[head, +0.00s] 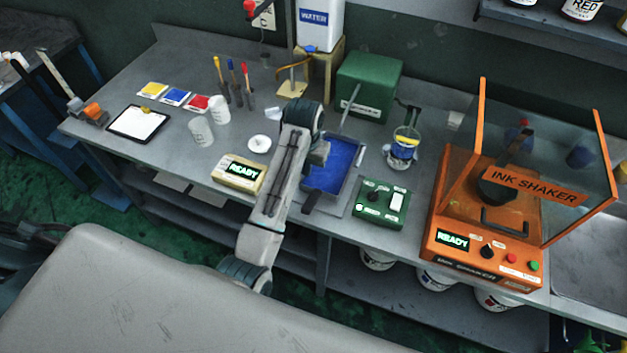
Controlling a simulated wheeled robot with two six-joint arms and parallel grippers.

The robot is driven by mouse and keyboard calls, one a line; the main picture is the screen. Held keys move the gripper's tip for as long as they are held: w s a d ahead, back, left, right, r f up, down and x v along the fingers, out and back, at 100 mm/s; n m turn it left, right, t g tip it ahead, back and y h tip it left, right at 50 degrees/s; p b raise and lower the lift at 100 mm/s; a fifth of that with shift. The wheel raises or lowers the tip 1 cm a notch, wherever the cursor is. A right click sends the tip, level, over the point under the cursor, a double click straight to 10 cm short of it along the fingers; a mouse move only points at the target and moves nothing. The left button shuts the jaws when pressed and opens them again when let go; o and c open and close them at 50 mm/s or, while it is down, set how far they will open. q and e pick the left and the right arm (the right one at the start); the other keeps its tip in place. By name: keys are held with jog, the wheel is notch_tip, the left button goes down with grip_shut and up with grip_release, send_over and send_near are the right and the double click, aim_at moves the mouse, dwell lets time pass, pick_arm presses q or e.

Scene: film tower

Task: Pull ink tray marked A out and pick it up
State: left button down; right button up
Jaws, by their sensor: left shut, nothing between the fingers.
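A shallow tray with a blue bottom (345,165) lies on the bench, partly hidden by my left arm; I cannot make out a letter A on it. A dark tab (312,202) shows at its near left corner. My left arm reaches up from the lower left, and my left gripper (319,154) is over the tray's left side. It is shut and empty; its fingertips are hard to make out, and I cannot tell whether they touch the tray. My right gripper is not in view.
A green machine (368,84) stands behind the tray. A green control box (382,205) is to its right, then a beaker (404,146) and an orange ink shaker (485,220). A scale reading READY (238,174) is left of my arm. White cups (201,131) stand further left.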

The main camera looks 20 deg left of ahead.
pick_arm(q)
notch_tip(320, 180, up, 4)
send_over(314, 182)
jog(key=w, duration=0.2)
jog(key=shift+g, duration=0.3)
jog(key=f, duration=0.9)
jog(key=shift+s+d+p, duration=0.15)
jog(key=shift+d+p, duration=0.25)
jog(key=s+p, duration=0.2)
jog(key=shift+s+f, duration=0.4)
jog(key=shift+s+p, duration=0.45)
jog(key=shift+s, duration=0.15)
jog(key=shift+f, duration=0.1)
jog(key=shift+f, duration=0.1)
